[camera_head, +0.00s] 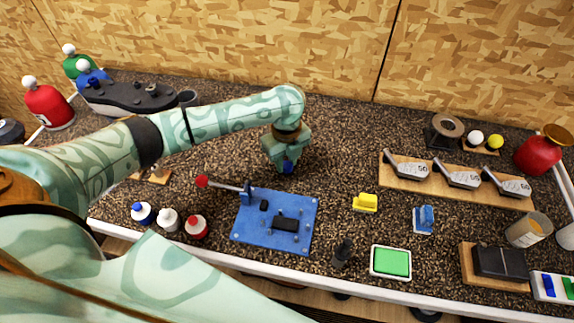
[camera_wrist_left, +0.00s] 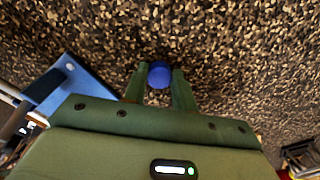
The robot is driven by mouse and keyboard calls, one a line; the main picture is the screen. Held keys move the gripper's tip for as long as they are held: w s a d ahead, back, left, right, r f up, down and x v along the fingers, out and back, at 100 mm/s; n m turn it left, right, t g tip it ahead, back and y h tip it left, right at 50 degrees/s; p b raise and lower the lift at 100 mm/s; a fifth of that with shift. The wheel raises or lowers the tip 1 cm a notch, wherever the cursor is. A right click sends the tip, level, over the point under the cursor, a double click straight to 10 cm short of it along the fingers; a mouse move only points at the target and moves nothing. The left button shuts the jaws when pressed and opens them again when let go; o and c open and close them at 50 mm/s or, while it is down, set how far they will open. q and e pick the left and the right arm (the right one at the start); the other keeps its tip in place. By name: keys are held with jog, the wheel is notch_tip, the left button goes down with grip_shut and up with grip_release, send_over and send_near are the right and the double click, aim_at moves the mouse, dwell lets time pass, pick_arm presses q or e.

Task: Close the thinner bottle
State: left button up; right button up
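My left gripper (camera_head: 287,168) points down over the counter, behind the blue board. Its fingers are closed around a small round blue piece (camera_wrist_left: 159,74), like a cap or ball; it also shows at the fingertips in the head view (camera_head: 288,168). Whether anything is below it is hidden. A slim dark bottle-like item (camera_head: 342,254) stands near the front edge. Which bottle is thinner is unclear. My right gripper is not in view.
A blue board (camera_head: 248,231) with a clamp and a red-tipped shaft lies left of centre. Yellow (camera_head: 365,203) and blue (camera_head: 424,219) blocks and a green pad (camera_head: 391,263) lie to the right. A wooden rack (camera_head: 430,187) holds several club heads.

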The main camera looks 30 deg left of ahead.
aim_at(288, 165)
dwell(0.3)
pick_arm(q)
jog(key=r, duration=0.1)
jog(key=r+p, duration=0.2)
jog(key=r, duration=0.1)
jog(key=shift+d, duration=0.3)
jog(key=s+d+r+p, duration=0.3)
jog(key=d+r, duration=0.6)
jog(key=d, duration=0.4)
jog(key=shift+p, duration=0.5)
